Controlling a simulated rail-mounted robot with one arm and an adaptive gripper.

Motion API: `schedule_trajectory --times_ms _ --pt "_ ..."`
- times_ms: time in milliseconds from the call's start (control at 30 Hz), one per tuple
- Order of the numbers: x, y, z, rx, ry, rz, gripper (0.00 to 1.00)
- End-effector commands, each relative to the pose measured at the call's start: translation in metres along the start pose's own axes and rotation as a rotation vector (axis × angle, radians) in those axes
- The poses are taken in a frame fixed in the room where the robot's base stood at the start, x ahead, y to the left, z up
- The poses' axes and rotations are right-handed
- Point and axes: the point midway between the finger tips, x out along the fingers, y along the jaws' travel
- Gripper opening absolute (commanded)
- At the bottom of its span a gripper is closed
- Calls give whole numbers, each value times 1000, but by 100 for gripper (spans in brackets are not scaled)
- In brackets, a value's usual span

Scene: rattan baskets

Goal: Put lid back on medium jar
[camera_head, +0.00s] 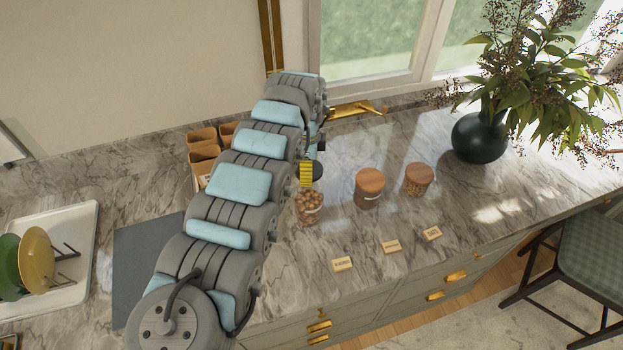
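Three jars stand in a row on the marble counter. The left jar (309,212) is clear and filled with round brown nuts; I see no wooden lid on it, and its top is partly behind my gripper. The middle jar (368,196) has a wooden lid (370,180) on. The right jar (416,188) also has a wooden lid (420,173) on. My gripper (308,175) is at the far end of my arm, just above the left jar, with a yellow striped part showing. Its fingers are too small and hidden to read. No loose lid is visible.
Small label cards (391,247) lie in front of the jars. Small rattan baskets (203,140) stand left of my arm, partly hidden. A dark mat (145,255) and a white tray (75,228) with plates lie at left. A dark vase (478,140) with a plant stands right.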

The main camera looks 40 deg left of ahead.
Motion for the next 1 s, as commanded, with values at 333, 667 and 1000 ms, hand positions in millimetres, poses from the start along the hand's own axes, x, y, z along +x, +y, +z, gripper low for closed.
schedule_trajectory --times_ms 333,667,1000 --pt "9 0 1 7 0 1 44" --pt "34 -1 1 7 0 -1 44" --pt "58 -1 0 8 0 0 44"
